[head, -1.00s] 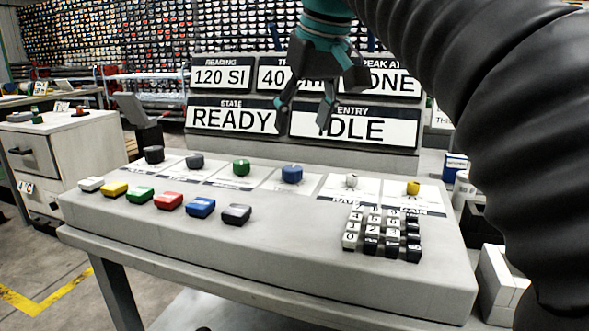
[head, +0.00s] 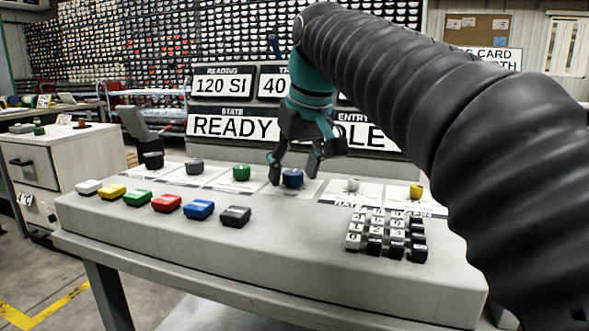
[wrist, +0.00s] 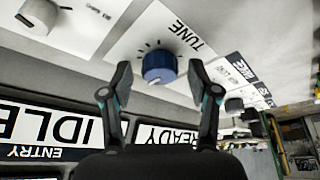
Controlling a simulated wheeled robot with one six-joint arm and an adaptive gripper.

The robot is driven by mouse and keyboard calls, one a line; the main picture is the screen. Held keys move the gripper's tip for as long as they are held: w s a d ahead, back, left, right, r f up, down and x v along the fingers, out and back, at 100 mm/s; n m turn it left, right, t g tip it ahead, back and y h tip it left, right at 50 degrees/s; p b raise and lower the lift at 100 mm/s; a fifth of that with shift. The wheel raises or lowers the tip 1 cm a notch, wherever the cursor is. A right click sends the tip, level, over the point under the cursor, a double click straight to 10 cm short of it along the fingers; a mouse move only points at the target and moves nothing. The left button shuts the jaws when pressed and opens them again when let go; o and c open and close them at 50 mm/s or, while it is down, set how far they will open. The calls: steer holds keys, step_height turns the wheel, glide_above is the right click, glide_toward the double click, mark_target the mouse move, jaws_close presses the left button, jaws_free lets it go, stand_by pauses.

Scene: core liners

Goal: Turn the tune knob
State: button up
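In the wrist view my gripper (wrist: 158,84) has a gap between each finger and the knob. Whether the fingertips reach the knob's depth is hard to tell.
A green knob (head: 241,172) stands left of the blue one, and a white knob (head: 352,185) and yellow knob (head: 416,191) stand right. Coloured push buttons (head: 167,203) and a keypad (head: 386,236) lie nearer the front. Display panels (head: 233,124) rise behind.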

steer(key=c, duration=1)
steer(key=shift+r+n, duration=0.1)
steer(key=shift+n, duration=0.2)
steer(key=shift+r+n+g+y+p, duration=0.1)
steer(key=shift+n+g+y+p, duration=0.2)
steer(key=shift+n+p, duration=0.65)
steer(key=n+g+y+p, duration=0.1)
steer(key=n+p, duration=0.2)
steer(key=n, duration=0.1)
steer(key=shift+w+d, duration=0.1)
steer(key=shift+w, duration=0.05)
steer(key=n+g+p, duration=0.1)
steer(key=n, duration=0.1)
steer(key=n+y+p, duration=0.1)
steer(key=n+p, duration=0.1)
steer(key=shift+n+g, duration=0.25)
steer(key=shift+g, duration=0.15)
steer(key=shift+w+n+g+p, duration=0.1)
steer(key=shift+n+g+p, duration=0.55)
steer(key=shift+n, duration=0.75)
steer(key=shift+f, duration=0.2)
